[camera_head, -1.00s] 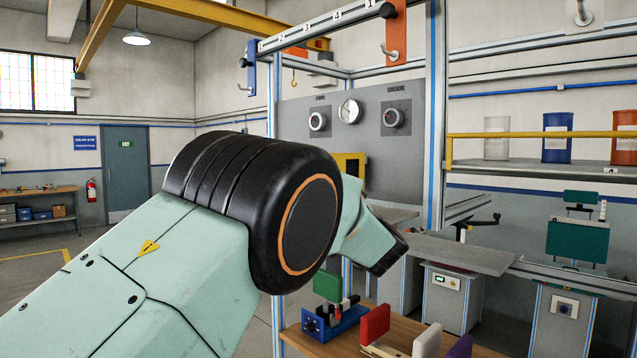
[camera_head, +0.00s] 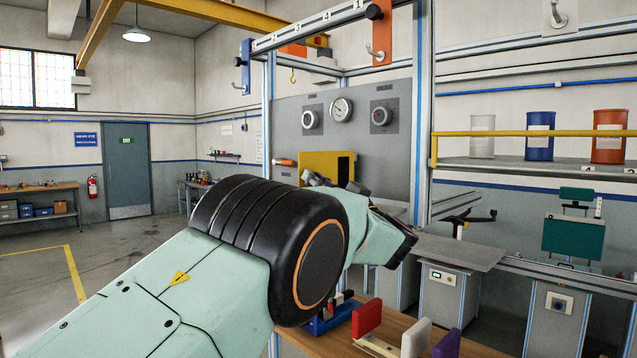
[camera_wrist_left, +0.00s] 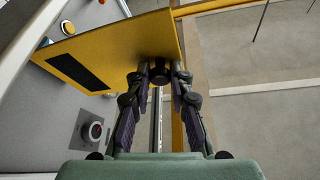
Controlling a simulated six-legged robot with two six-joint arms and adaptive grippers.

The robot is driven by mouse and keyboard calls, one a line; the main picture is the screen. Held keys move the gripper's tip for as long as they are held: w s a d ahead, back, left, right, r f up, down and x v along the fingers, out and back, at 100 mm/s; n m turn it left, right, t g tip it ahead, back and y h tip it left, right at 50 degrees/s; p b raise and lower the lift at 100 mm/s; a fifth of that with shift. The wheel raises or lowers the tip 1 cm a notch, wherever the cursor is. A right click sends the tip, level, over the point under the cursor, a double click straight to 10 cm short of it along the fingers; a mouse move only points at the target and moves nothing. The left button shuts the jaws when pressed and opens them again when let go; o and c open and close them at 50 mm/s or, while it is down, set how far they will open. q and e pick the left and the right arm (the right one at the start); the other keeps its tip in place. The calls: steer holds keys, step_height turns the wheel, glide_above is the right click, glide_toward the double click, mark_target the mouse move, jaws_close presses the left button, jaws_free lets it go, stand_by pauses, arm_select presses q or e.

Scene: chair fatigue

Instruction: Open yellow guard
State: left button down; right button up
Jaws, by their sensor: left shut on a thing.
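The yellow guard (camera_head: 318,164) is a flat yellow panel with a dark rectangle, in front of the grey control board in the head view. In the left wrist view the guard (camera_wrist_left: 118,45) is seen at a steep angle and stands out from the grey board. My left gripper (camera_wrist_left: 158,73) is shut on a small dark knob-like part at the guard's edge. In the head view my left gripper (camera_head: 334,184) is at the guard's lower edge, partly hidden by my arm. My right gripper is not in view.
The grey board (camera_head: 287,124) carries dials and knobs above the guard. A wooden table (camera_head: 398,327) with coloured blocks stands below my arm. An aluminium post (camera_head: 421,120) rises at right.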

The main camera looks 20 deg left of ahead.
arm_select(q)
steer(key=shift+r, duration=0.15)
steer(key=c, duration=1.2)
jaws_free()
steer(key=shift+o, duration=0.2)
step_height(320, 180, up, 10)
steer(key=shift+s, duration=0.1)
